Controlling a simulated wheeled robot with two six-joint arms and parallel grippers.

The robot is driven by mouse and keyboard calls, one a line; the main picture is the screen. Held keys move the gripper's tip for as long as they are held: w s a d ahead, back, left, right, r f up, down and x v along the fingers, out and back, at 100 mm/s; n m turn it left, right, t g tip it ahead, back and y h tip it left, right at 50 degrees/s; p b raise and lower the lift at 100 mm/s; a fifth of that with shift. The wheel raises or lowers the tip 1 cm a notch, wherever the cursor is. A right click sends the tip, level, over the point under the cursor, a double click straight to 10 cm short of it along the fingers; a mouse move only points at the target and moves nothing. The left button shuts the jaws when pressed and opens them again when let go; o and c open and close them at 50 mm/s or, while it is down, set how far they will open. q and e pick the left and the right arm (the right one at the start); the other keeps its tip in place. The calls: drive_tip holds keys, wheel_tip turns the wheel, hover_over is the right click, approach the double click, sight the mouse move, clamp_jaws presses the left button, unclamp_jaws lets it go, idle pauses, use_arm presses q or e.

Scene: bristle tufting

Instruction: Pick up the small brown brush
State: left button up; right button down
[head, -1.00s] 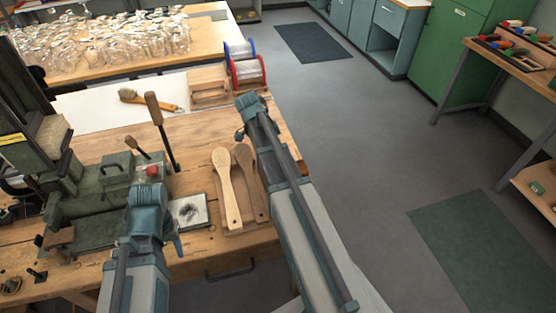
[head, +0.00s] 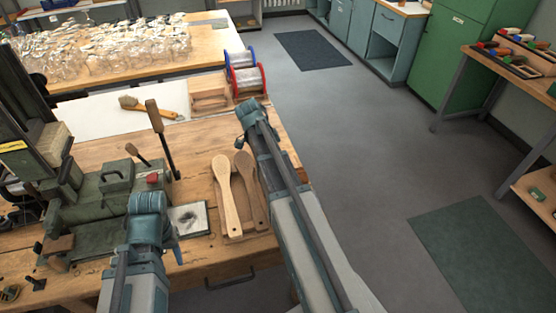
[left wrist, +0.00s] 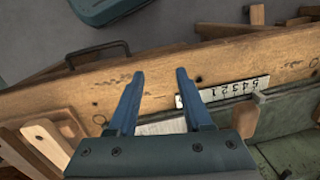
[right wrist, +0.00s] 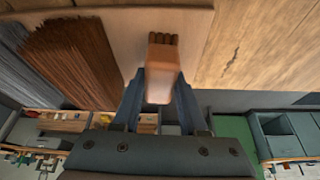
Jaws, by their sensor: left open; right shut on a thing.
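In the right wrist view my right gripper (right wrist: 160,90) is shut on a small brown wooden piece with dark stubby tufts at its far end. It looks like the small brown brush (right wrist: 163,66). It is close to the tabletop; I cannot tell whether it touches. In the head view the right arm hides the fingers and the brush. Another brush (head: 160,109), with pale bristles and an orange-brown handle, lies on the white board (head: 95,119). My left gripper (left wrist: 157,75) is open and empty above the bench's front edge, beside the green machine.
Two wooden paddles (head: 228,195) lie on a tray near the right arm. The green machine (head: 108,185) with upright levers stands at left. Glasses (head: 110,50) crowd the far table.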

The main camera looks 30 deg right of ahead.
wheel_tip(320, 180, up, 10)
drive_tip(key=p, duration=1)
drive_tip(key=c, duration=1.1)
unclamp_jaws()
drive_tip(key=shift+c, duration=0.2)
clamp_jaws()
drive_tip(key=shift+s+a+f, duration=0.1)
